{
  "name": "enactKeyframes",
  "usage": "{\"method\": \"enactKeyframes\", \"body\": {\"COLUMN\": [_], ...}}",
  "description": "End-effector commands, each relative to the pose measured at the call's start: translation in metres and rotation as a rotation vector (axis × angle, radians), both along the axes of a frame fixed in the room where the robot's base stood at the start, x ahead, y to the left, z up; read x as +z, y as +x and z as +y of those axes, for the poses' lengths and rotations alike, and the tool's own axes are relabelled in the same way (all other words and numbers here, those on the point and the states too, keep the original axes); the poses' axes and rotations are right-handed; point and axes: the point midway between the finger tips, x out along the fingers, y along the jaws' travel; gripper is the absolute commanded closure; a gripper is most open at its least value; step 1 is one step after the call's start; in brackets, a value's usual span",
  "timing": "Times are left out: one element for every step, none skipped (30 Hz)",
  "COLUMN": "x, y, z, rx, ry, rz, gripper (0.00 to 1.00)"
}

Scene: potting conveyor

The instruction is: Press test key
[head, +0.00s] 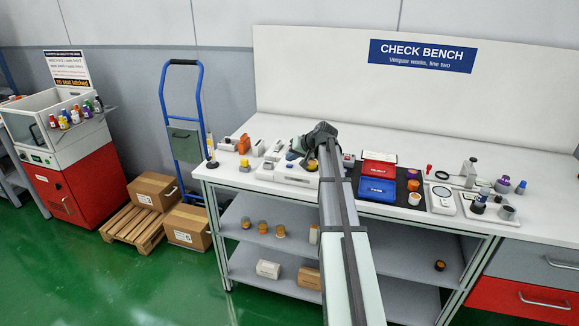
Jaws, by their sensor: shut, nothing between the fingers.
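My gripper (294,154) is over the check bench (232,178), left of its middle, with its dark fingers shut and empty. It is just above or on a low white device (296,178) near the front edge; whether it touches cannot be told.
A red case (379,157) and a blue case (377,189) lie on a dark mat right of my arm. A white scale-like device (443,200) and several small items stand farther right. An orange item (244,144) and an upright probe (211,152) are at the left.

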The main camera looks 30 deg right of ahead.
Motion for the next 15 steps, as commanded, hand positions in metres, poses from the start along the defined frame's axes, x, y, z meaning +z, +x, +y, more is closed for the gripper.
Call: {"method": "enactKeyframes", "body": {"x": [0.0007,0.0007,0.0007,0.0005,0.0005,0.0005,0.0005,0.0005,0.0006,0.0009,0.0015,0.0027,0.0038,0.0052,0.0075], "y": [-0.0001,-0.0001,-0.0001,-0.0001,-0.0001,-0.0001,-0.0001,-0.0001,-0.0001,0.0001,0.0001,0.0001,0.0001,0.0002,0.0001], "z": [0.0000,0.0000,0.0000,0.0001,0.0000,0.0001,0.0000,0.0000,0.0000,0.0000,0.0000,0.0000,0.0000,0.0000,0.0000], "rx": [0.000,0.000,0.001,0.001,0.001,0.001,0.001,0.001,0.001,0.001,0.001,0.000,0.000,0.000,0.001], "ry": [0.000,0.000,0.000,0.000,0.000,0.000,0.000,0.000,0.000,0.000,0.000,0.000,0.000,0.000,0.000], "rz": [0.000,0.000,0.001,0.001,0.001,0.001,0.001,0.001,0.001,0.001,0.001,0.000,0.000,0.000,0.001], "gripper": [1.00,1.00,1.00,1.00,1.00,1.00,1.00,1.00,1.00,1.00,1.00,1.00,1.00,1.00,1.00]}}
